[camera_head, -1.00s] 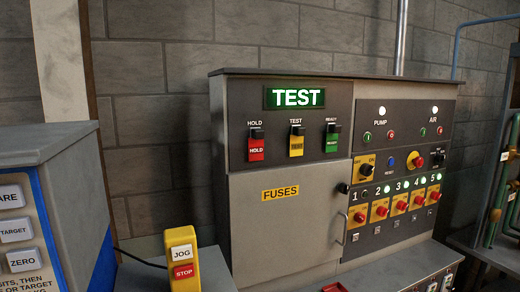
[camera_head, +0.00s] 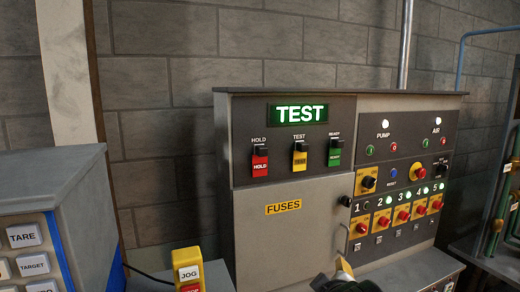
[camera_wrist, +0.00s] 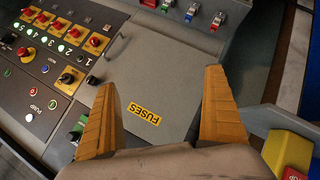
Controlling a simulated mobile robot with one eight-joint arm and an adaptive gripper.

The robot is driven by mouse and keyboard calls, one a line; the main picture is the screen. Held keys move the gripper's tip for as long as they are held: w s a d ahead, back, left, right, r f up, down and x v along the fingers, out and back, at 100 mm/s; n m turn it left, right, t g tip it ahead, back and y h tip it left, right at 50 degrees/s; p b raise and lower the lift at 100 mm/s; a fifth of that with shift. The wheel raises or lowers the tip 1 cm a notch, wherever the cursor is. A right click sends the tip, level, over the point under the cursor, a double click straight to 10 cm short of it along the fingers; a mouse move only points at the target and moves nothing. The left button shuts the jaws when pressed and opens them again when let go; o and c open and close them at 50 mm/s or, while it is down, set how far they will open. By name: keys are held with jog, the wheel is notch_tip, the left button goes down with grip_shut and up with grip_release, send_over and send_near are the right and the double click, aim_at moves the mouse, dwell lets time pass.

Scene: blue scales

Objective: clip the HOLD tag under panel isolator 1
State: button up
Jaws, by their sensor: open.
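A yellow TEST tag (camera_head: 299,159) and green READY tag (camera_head: 335,155) hang right of HOLD. The FUSES door (camera_head: 290,235) is shut, with a handle near isolator 1. A yellow JOG/STOP box (camera_head: 186,268) and a scale console (camera_head: 60,190) stand left. Pipes are at far right.

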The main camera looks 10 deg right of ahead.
jog(key=w+d+r+n+t+h+p, duration=0.1)
jog(key=w+r+n+t+p, duration=0.2)
jog(key=w+r+n+p, duration=0.45)
jog(key=w+d+r+n+t+p, duration=0.15)
jog(key=w+r+n, duration=0.3)
jog(key=r, duration=0.65)
jog(key=n+t+y+p, duration=0.3)
jog(key=n+y+p, duration=0.45)
jog(key=n, duration=1.05)
send_near(264, 153)
jog(key=w+h+p, duration=0.1)
jog(key=w+h, duration=0.1)
jog(key=shift+w+a+r+n+y+p, duration=0.15)
jog(key=shift+a+n+y+p, duration=0.25)
jog(key=shift+n, duration=0.6)
jog(key=shift+w+a+b, duration=0.15)
jog(key=shift+w+a, duration=0.05)
jog(key=shift+w, duration=1.3)
jog(key=shift+w+a+b, duration=0.15)
jog(key=shift+w+a, duration=0.05)
jog(key=shift+w, duration=1.3)
jog(key=shift+w+a+b, duration=0.15)
jog(key=shift+w+a, duration=0.05)
jog(key=shift+w, duration=1.25)
jog(key=shift+b, duration=0.3)
jog(key=shift+c, duration=0.3)
